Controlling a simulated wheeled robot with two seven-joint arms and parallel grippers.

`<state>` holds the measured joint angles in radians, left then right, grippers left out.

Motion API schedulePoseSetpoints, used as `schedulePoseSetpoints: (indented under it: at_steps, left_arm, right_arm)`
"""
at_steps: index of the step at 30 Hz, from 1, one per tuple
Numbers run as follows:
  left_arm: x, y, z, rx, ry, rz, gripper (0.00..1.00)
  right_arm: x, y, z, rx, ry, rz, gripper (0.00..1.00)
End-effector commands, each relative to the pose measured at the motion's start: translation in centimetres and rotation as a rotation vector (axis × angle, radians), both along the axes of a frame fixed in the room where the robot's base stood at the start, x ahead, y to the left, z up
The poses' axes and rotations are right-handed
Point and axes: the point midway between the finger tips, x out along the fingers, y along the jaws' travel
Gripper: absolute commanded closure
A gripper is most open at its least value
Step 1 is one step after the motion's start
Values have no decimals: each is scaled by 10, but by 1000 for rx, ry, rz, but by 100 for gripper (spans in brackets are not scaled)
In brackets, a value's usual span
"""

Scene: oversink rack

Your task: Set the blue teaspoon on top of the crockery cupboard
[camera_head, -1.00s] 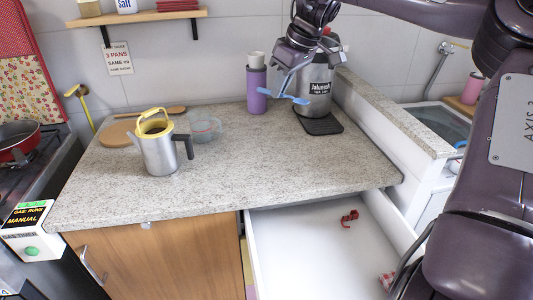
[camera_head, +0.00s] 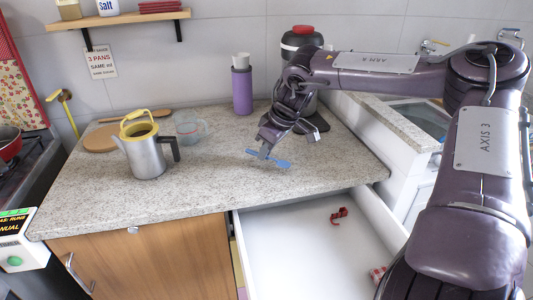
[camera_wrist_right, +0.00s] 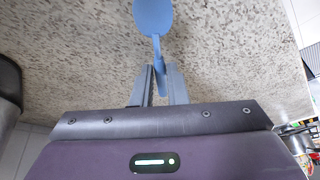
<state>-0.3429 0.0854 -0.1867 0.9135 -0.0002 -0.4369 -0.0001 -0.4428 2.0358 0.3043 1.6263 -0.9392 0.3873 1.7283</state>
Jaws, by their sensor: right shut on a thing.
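The blue teaspoon (camera_head: 282,163) is held in my right gripper (camera_head: 265,151), just over the speckled grey countertop (camera_head: 215,185). In the right wrist view, the fingers (camera_wrist_right: 160,78) are shut on the spoon's handle, and its blue bowl (camera_wrist_right: 153,17) points away beyond the fingertips. I cannot tell whether the spoon touches the counter. A wooden cupboard door (camera_head: 150,262) is below the counter; no label shows that it is the crockery cupboard. My left gripper is not in view.
A metal pot with yellow trim (camera_head: 148,155), a clear cup (camera_head: 190,126) and a wooden board (camera_head: 100,139) stand left. A purple bottle (camera_head: 242,88) and a dispenser (camera_head: 303,42) stand behind. An open white drawer (camera_head: 290,250) juts out in front. The counter's middle is clear.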

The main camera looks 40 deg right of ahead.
Motion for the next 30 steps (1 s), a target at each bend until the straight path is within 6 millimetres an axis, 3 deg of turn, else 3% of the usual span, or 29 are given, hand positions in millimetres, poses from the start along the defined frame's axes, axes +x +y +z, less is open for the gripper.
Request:
schedulePoseSetpoints:
  at_steps: [3,15,16,21,30]
  left_arm:
    - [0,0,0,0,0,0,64]
    - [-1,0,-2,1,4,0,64]
    - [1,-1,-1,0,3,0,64]
    - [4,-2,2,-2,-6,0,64]
    - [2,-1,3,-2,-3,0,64]
  right_arm:
    - [0,0,-13,0,0,-1,100]
    - [0,0,-16,-1,-1,0,100]
    - [0,0,-16,-1,-1,0,86]
    - [0,0,-15,0,-1,0,65]
    - [0,0,-13,0,-1,0,65]
